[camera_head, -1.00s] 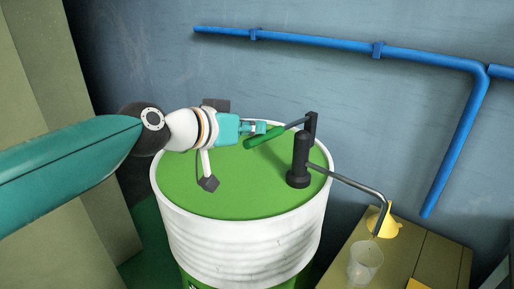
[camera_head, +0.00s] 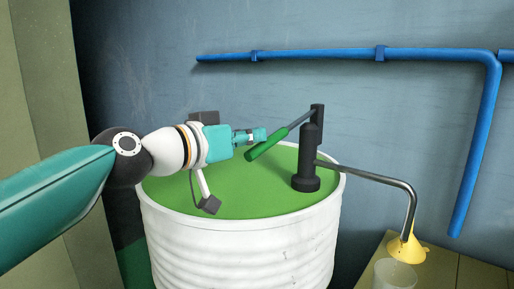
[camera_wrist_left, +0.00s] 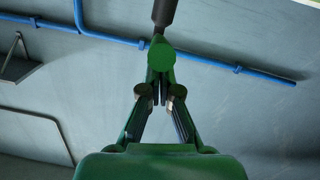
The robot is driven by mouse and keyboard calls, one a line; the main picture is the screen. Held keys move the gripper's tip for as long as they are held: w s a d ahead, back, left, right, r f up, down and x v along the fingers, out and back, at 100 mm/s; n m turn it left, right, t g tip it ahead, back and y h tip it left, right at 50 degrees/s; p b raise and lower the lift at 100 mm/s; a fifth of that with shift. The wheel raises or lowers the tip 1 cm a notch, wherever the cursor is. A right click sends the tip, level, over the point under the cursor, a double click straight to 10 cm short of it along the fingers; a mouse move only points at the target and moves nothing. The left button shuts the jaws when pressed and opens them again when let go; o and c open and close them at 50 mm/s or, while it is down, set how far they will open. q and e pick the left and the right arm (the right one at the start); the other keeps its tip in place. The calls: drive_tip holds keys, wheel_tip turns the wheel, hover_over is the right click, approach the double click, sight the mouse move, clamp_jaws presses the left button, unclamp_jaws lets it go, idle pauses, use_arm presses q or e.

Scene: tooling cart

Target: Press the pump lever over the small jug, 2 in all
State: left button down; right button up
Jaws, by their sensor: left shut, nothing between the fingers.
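The pump (camera_head: 307,160) is a dark post on the green-topped drum. Its lever has a green handle (camera_head: 268,142) that slopes down to the left from the pivot. My left gripper (camera_head: 258,135) is shut and empty, close to the handle's upper side; I cannot tell whether they touch. In the left wrist view the shut fingers (camera_wrist_left: 160,96) point at the handle's round green end (camera_wrist_left: 161,54). The bent spout (camera_head: 385,181) reaches right. The small clear jug (camera_head: 395,274) is cut off by the bottom edge. My right gripper does not show.
The white drum (camera_head: 240,250) fills the lower middle. A yellow funnel (camera_head: 407,250) shows at the spout's end, by the jug, above a wooden surface (camera_head: 470,272). A blue pipe (camera_head: 320,55) runs along the wall. A pale panel stands at the left.

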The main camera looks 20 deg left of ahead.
use_arm(q)
drive_tip(key=shift+d+f+b, duration=0.2)
drive_tip(key=shift+f+b, duration=0.25)
drive_tip(key=shift+f, duration=0.4)
drive_tip(key=shift+g, duration=0.3)
drive_tip(key=s+a+r+p, duration=0.2)
drive_tip(key=s+a+r, duration=0.3)
drive_tip(key=s, duration=0.4)
drive_tip(key=shift+s+a+r, duration=0.15)
drive_tip(key=shift+s+a, duration=0.2)
drive_tip(key=shift+s, duration=0.05)
